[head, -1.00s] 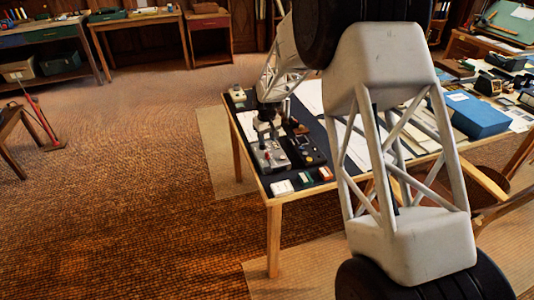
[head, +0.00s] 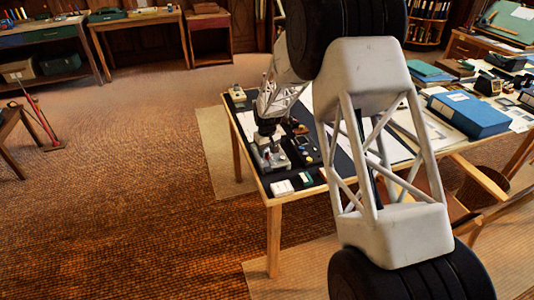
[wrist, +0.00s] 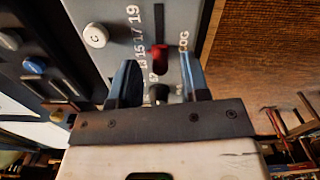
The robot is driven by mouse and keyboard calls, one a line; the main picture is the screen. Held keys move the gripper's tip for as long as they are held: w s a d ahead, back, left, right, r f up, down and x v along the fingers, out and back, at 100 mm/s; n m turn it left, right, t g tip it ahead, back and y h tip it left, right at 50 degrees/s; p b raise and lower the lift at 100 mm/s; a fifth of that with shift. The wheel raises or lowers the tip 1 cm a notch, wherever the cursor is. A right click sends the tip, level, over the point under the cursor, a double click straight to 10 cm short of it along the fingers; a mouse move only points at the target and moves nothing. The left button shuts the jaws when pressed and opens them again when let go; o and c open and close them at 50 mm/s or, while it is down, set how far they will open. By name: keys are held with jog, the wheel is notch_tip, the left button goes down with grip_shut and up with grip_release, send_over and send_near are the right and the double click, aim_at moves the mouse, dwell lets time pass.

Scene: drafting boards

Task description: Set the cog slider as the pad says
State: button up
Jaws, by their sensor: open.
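The grey control panel (wrist: 113,14) fills the middle of the wrist view and stands on the desk in the head view (head: 268,160). A red slider knob (wrist: 157,57) sits in a dark slot beside printed numbers, 19, 17 and 15 among them. A "COG" label (wrist: 184,42) is right of it. My gripper (wrist: 158,63) is open, its two blue fingers on either side of the red knob; contact cannot be told. The lower numbers are partly hidden. No pad can be read in these views.
A white knob marked C (wrist: 96,35) is on the panel, left of the fingers. A dark unit with a blue button (wrist: 33,66) lies further left. A blue box (head: 468,115) stands further along the desk.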

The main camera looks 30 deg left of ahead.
jog(key=shift+f, duration=0.6)
grip_shut()
